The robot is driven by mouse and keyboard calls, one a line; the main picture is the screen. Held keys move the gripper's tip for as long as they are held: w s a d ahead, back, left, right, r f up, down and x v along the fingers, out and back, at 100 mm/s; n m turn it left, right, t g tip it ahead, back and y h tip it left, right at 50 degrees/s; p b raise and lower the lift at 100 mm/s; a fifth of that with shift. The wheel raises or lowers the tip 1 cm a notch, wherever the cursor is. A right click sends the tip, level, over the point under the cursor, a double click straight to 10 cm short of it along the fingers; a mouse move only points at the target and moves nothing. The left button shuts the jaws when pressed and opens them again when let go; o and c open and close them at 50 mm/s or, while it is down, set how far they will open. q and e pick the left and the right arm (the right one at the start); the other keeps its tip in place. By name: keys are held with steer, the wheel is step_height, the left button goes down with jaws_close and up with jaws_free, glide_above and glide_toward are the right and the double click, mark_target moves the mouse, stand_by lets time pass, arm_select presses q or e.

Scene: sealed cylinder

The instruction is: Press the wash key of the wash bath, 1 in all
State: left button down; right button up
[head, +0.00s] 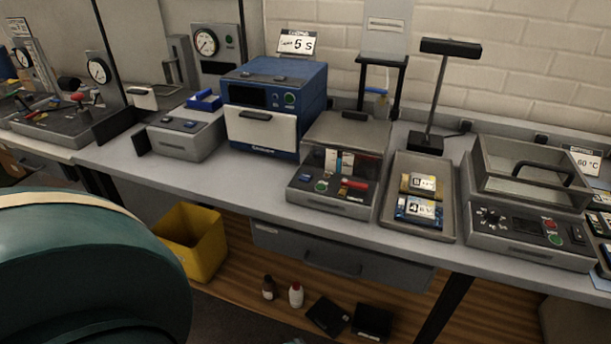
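No label naming a wash bath is readable. A grey bath-like unit (530,248) with a see-through lid (530,170) and black handle stands at the right of the bench. Its front panel has a dark knob (490,216), a small display, a red key (550,225) and a green key (556,239). A second grey unit (330,197) with a raised clear cover stands mid-bench, with a green key (321,186) and a red part (354,184) on its front. I cannot tell which key is the wash key. Neither of my grippers is in view.
A tray (444,231) with two labelled packs lies between the units. A lamp-like stand (436,95) rises behind it. A blue oven-like box (274,105) and a smaller grey unit (185,137) stand left. A yellow bin (190,243) is below the bench (243,187).

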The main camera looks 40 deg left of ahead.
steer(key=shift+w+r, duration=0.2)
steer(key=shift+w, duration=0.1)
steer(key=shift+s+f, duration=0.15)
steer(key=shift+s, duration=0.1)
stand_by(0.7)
